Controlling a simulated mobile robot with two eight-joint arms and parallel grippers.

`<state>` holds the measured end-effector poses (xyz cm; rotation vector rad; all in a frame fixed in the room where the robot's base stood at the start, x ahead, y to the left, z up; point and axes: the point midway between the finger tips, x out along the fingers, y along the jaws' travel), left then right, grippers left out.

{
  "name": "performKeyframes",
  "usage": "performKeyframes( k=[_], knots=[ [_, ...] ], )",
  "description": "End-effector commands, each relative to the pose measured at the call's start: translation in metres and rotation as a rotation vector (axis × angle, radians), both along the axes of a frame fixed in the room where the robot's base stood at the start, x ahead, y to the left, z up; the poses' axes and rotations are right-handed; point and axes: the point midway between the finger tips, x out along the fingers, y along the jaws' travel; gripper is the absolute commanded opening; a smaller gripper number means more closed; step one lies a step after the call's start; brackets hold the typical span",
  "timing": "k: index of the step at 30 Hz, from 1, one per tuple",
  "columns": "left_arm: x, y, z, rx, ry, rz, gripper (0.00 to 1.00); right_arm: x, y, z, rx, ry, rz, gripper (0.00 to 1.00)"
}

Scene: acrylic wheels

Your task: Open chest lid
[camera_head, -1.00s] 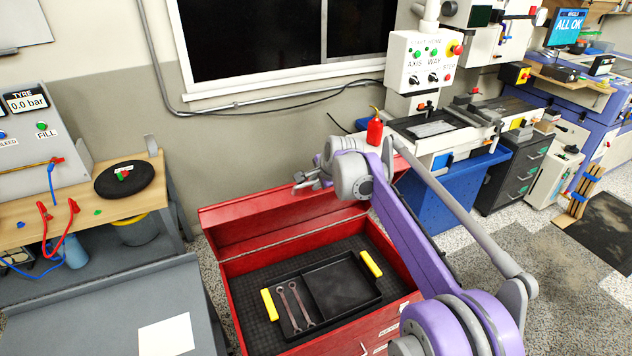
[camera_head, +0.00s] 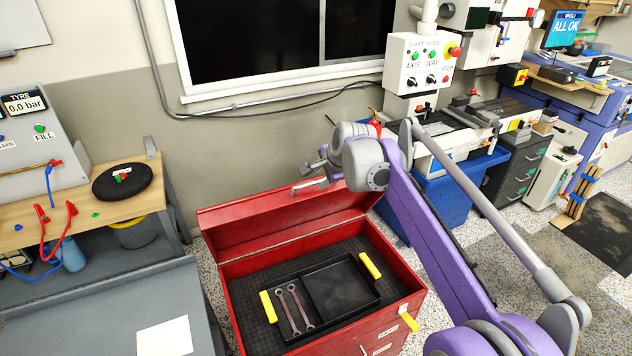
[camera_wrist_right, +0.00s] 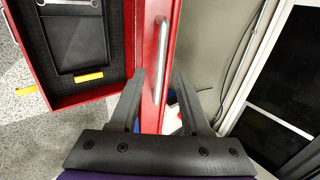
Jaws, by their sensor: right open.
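The red chest (camera_head: 405,285) stands on the floor with its lid (camera_head: 255,225) raised at the back, and its inside is in plain view. The lid also shows in the wrist view (camera_wrist_right: 148,35) as a red strip with a grey bar handle (camera_wrist_right: 156,60) along it. My right gripper (camera_head: 309,178) is open above the lid's upper edge. In the wrist view the two fingers of this gripper (camera_wrist_right: 160,75) stand apart, one on each side of the handle in the picture; I cannot tell whether they touch it. My left gripper is not in view.
A black tray (camera_head: 343,290) with yellow handles and two wrenches (camera_head: 295,308) lies inside the chest. A grey workbench surface (camera_head: 100,310) is at left. A wall with a window (camera_head: 280,40) stands behind the lid. A milling machine (camera_head: 460,125) is at right.

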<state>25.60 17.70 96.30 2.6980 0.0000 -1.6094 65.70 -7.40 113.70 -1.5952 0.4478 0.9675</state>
Motion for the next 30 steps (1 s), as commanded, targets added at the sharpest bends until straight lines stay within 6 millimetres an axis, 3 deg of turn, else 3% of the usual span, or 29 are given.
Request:
performKeyframes(
  k=[7,17,22,25,30],
  knots=[
    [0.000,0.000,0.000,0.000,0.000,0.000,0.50,-0.020,-0.008,0.027,-0.001,0.000,-0.001,0.47],
    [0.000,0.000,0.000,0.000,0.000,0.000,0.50,-0.023,-0.009,0.031,-0.001,0.000,0.000,0.47],
    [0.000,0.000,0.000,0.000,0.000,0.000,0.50,-0.032,-0.012,0.030,-0.022,-0.003,0.021,0.20],
    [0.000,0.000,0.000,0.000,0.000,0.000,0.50,-0.056,-0.020,0.026,-0.087,-0.011,0.083,0.02],
    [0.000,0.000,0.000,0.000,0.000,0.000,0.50,-0.133,-0.043,0.002,-0.274,-0.028,0.275,0.00]
  ],
)
